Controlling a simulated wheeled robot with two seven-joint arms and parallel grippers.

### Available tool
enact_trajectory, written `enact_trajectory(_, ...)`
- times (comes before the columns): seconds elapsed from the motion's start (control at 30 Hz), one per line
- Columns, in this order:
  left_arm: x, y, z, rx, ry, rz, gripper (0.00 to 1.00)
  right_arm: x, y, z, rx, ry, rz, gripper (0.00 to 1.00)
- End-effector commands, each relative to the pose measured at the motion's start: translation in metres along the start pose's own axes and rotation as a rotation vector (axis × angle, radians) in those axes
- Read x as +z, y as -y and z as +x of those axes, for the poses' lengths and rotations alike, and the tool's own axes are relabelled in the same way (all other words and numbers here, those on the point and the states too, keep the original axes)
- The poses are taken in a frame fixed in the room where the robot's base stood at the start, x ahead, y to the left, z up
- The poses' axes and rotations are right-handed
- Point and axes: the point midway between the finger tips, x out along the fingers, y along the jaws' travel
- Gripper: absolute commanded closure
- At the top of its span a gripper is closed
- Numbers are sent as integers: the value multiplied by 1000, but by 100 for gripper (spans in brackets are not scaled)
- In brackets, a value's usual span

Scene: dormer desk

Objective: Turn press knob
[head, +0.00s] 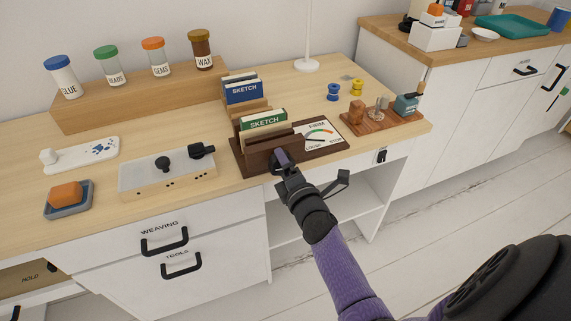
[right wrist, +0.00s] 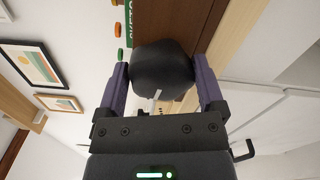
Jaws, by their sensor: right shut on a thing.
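The press is a dark wooden stand (head: 240,163) on the desk, with several sketch books (head: 262,121) upright in it. A dial card (head: 323,130) with a coloured arc and a needle is at its right. The press knob, round and black with a white mark, fills the middle of the right wrist view (right wrist: 162,68). My right gripper (head: 281,160) is shut on the knob at the front of the press, with one purple finger on each side (right wrist: 163,88). In the head view the gripper mostly hides the knob. My left gripper is not in view.
A pale box with black knobs (head: 165,177) and an orange block on a grey tray (head: 68,205) are to the left. Jars stand on a wooden riser (head: 150,100) behind. A wooden board with tools (head: 380,121) is to the right. Drawer handles (head: 164,242) stick out below.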

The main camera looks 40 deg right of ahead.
Motion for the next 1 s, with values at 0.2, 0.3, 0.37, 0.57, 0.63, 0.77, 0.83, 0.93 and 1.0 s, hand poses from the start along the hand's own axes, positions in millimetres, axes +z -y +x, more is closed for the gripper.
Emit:
enact_trajectory(0.2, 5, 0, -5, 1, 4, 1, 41, 0, 2, 0, -4, 0, 203, 72)
enact_trajectory(0.3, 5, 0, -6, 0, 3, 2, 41, 0, 2, -1, -4, 0, 297, 72)
enact_trajectory(0.37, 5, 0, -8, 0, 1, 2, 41, 0, 2, -1, -4, 0, 354, 72)
enact_trajectory(0.57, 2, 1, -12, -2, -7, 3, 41, -1, 3, -1, -5, 0, 544, 72)
enact_trajectory(0.63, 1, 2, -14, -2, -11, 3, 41, -1, 4, -1, -5, 0, 610, 72)
enact_trajectory(0.77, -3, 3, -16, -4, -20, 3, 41, -2, 4, -1, -6, 1, 733, 72)
enact_trajectory(0.83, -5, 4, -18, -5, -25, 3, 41, -2, 4, -1, -5, 1, 798, 72)
enact_trajectory(0.93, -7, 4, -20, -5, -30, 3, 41, -2, 5, -1, -5, 1, 886, 72)
enact_trajectory(1.0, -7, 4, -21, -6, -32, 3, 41, -2, 5, -1, -5, 2, 944, 72)
